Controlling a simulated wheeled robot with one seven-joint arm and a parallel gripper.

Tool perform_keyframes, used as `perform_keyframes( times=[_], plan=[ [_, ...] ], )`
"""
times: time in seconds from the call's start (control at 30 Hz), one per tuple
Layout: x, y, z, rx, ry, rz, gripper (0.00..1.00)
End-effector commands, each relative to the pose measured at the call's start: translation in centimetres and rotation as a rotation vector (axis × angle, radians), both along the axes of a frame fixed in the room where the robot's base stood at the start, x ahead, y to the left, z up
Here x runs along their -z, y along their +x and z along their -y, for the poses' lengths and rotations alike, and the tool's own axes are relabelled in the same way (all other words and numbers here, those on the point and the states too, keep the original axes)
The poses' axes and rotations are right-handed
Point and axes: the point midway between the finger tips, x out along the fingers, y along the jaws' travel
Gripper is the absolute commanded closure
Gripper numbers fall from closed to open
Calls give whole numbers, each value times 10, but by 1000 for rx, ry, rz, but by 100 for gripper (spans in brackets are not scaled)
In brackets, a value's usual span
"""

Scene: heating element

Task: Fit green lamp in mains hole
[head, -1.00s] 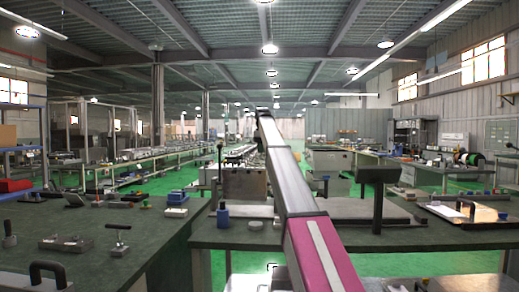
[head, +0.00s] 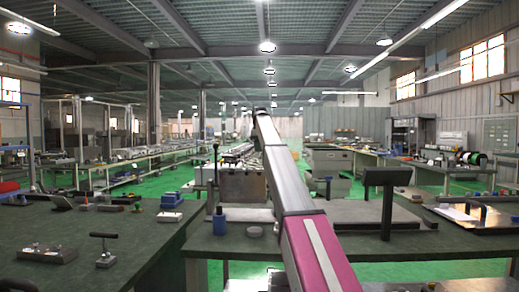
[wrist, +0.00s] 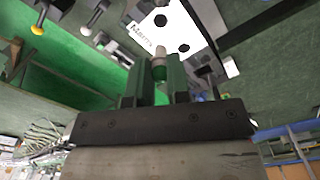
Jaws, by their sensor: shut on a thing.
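In the wrist view my gripper (wrist: 158,82) has its two dark green fingers closed on a small cylindrical part, which I take to be the green lamp (wrist: 159,63). It has a pale tip and a greyish-green body, and it points away from the palm; its lower part is hidden between the fingers. A white panel (wrist: 195,28) lettered "Mains" is beyond the fingertips. The panel has dark round holes, one of them the mains hole (wrist: 160,20) near the lettering. The lamp appears apart from the panel. In the head view my gripper is not visible.
In the wrist view a yellow-tipped part (wrist: 38,29) and a white-tipped part (wrist: 87,31) lie to the left of the panel. A T-handled tool (head: 104,250) stands at left.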

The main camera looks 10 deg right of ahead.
Motion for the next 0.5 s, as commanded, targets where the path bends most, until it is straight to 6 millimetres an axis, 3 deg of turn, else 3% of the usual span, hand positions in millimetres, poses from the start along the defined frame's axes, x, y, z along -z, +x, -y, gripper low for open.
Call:
perform_keyframes(
  times=[0.5],
  plan=[
    [35,-1,0,0,0,-1,100]
  ],
)
